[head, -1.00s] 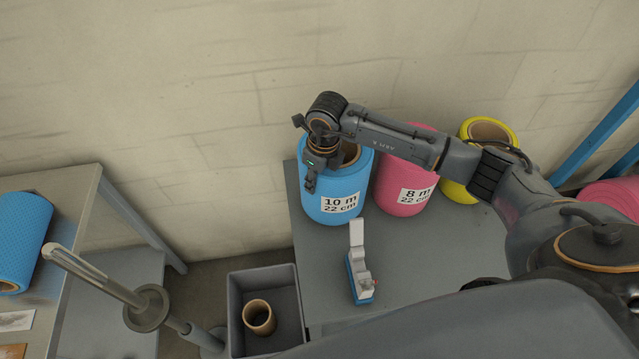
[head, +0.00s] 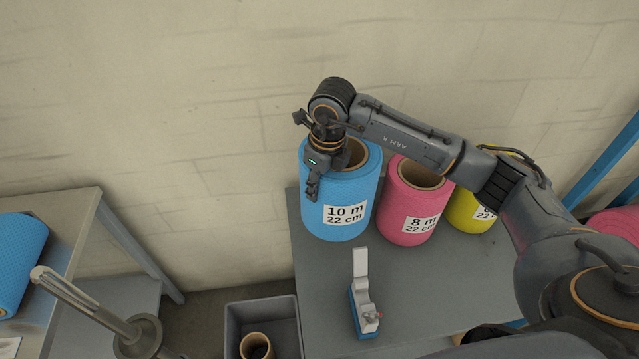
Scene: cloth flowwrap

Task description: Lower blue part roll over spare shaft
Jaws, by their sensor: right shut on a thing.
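The blue part roll (head: 345,222), labelled "10 m 22 cm", is upright at the back left of the grey table. My right gripper (head: 318,180) is shut on the left part of its rim. One finger shows against the outside wall; the other is hidden. The roll appears slightly raised, but its gap to the table is hard to see. A grey metal shaft (head: 80,298) with a round flange rises at lower left, well apart from the roll; I take it as the spare shaft. My left gripper is not in view.
A pink roll (head: 407,232) stands close right of the blue one, with a yellow roll (head: 465,215) beyond. A white and blue tool (head: 362,300) lies in front. A grey bin (head: 285,308) holds an empty core (head: 256,346). A blue sheet roll (head: 18,255) lies far left.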

